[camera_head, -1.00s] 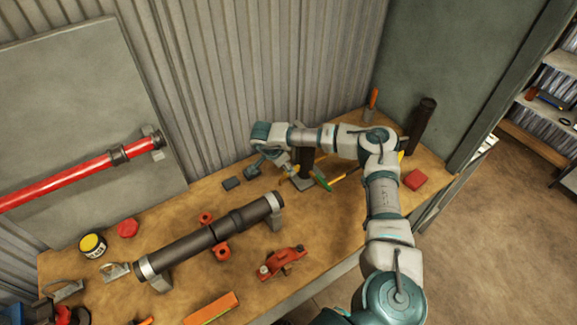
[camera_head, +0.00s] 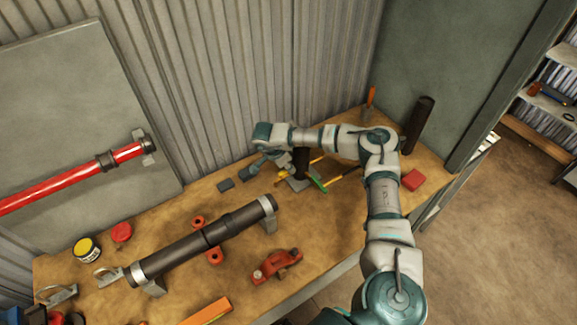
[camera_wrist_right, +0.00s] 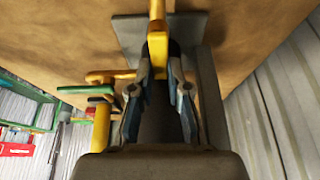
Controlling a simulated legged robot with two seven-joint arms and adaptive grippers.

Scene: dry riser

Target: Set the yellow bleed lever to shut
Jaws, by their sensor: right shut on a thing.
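The yellow bleed lever (camera_wrist_right: 157,45) shows in the right wrist view, its end between my right fingertips (camera_wrist_right: 160,70). My right gripper is shut on it. In the head view my right gripper (camera_head: 284,162) is beside a dark upright pipe (camera_head: 301,163) on a grey base plate. My forearm hides part of this fitting. The lever's exact angle and any shut mark cannot be made out. My left gripper is not in view.
A dark pipe assembly (camera_head: 208,240) and a red clamp (camera_head: 277,265) lie nearer. A red block (camera_head: 413,180) is at the right. The corrugated wall (camera_head: 250,70) stands close behind.

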